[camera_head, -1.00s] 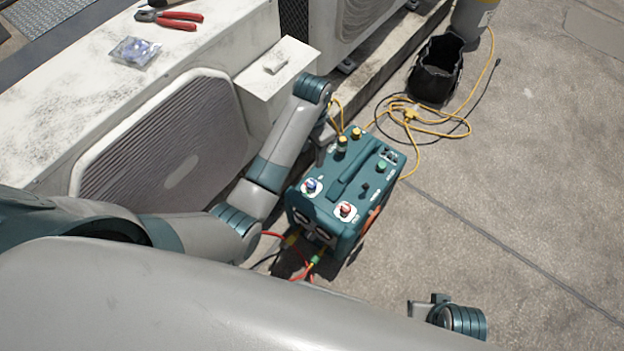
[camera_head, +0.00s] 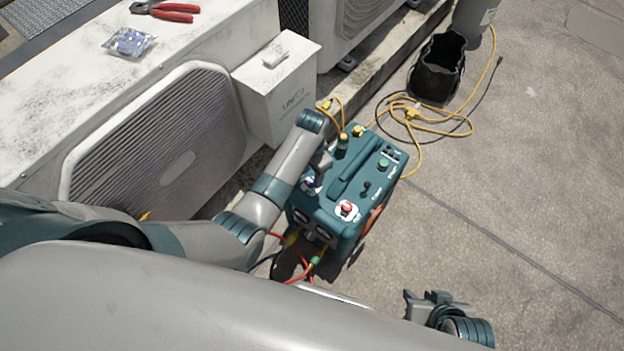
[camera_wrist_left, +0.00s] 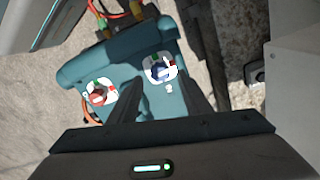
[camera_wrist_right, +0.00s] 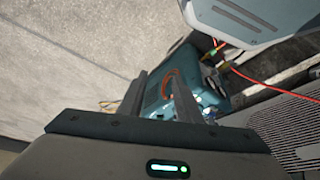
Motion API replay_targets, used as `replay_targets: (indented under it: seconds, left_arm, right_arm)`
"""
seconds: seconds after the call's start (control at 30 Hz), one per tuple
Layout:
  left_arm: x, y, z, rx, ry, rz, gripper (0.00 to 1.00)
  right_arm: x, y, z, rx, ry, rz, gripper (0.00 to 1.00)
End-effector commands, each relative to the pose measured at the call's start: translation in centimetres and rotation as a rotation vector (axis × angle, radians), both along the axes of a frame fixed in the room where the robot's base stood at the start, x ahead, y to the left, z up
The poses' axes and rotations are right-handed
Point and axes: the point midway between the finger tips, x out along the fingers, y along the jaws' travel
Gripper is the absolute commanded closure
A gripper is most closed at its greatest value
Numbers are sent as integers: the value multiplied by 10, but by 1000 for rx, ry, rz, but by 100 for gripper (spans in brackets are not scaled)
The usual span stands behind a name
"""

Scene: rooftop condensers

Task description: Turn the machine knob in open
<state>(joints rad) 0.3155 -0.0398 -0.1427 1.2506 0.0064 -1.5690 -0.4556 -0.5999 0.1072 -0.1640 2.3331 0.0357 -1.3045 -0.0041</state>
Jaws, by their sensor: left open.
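The teal machine (camera_head: 372,165) stands on the ground with knobs on its top. A red knob on a white plate (camera_head: 346,208) is near its front corner and also shows in the left wrist view (camera_wrist_left: 98,96). A blue knob on a white plate (camera_wrist_left: 160,70) is partly hidden by my left gripper (camera_head: 322,168) in the head view. In the left wrist view my left gripper (camera_wrist_left: 161,80) is open, its fingers on either side of the blue knob in the picture; contact is unclear. My right gripper (camera_head: 425,300) is open and empty, away from the machine at lower right.
A white unit with a grille (camera_head: 165,140) and a small white box (camera_head: 285,90) border the machine's left. A black bucket (camera_head: 437,68) and a coiled yellow cable (camera_head: 420,115) lie behind it. Pliers (camera_head: 165,12) rest on the unit. Ground at right is clear.

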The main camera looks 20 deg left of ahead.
Motion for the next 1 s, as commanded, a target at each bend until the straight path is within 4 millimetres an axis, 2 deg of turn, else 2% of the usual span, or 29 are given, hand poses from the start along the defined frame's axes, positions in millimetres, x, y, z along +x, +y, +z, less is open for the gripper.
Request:
replay_targets:
  seconds: [0.1, 0.23, 0.67, 0.83, 1.0]
  left_arm:
    - [0, 0, -18, -1, 1, 0, 56]
    - [0, 0, -28, 0, 0, 1, 56]
    - [0, 0, -33, -1, -1, 0, 56]
    - [0, 0, -33, -1, -1, 0, 96]
    - [0, 0, -33, -1, -1, 2, 97]
  right_arm:
    - [4, 6, -2, 19, -30, 5, 69]
    - [7, 11, -1, 33, -54, 9, 69]
    - [8, 14, 1, 41, -66, 11, 69]
    - [8, 14, 1, 41, -66, 11, 69]
    - [8, 14, 1, 41, -66, 11, 69]
